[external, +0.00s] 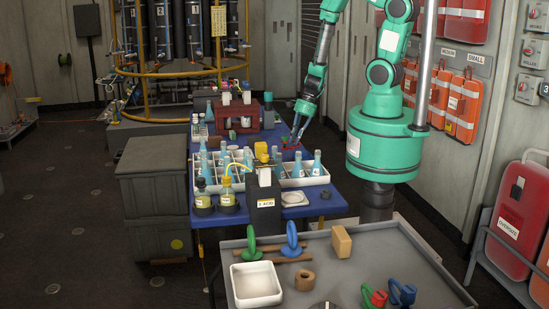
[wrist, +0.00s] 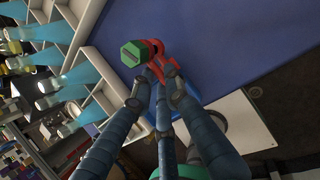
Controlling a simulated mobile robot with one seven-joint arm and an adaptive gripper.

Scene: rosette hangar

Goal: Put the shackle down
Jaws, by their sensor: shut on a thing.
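My gripper (external: 291,139) is over the blue table (external: 328,206), beyond the bottle tray. In the wrist view my gripper (wrist: 160,82) has its blue fingers closed on a red shackle (wrist: 168,68) with a green hexagonal pin head. The fingers hide part of the shackle. The shackle is small in the external view, and I cannot tell whether it touches the table. Another red and green shackle (external: 375,299) and a blue shackle (external: 402,293) lie on the grey table in front.
A white divided tray (external: 318,181) with several blue bottles stands beside my gripper; its walls (wrist: 102,45) show close on the left in the wrist view. A red rack (external: 267,118) stands behind. Bare blue surface (wrist: 220,45) lies beside the shackle. The grey table (external: 330,270) holds a white bin (external: 256,300).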

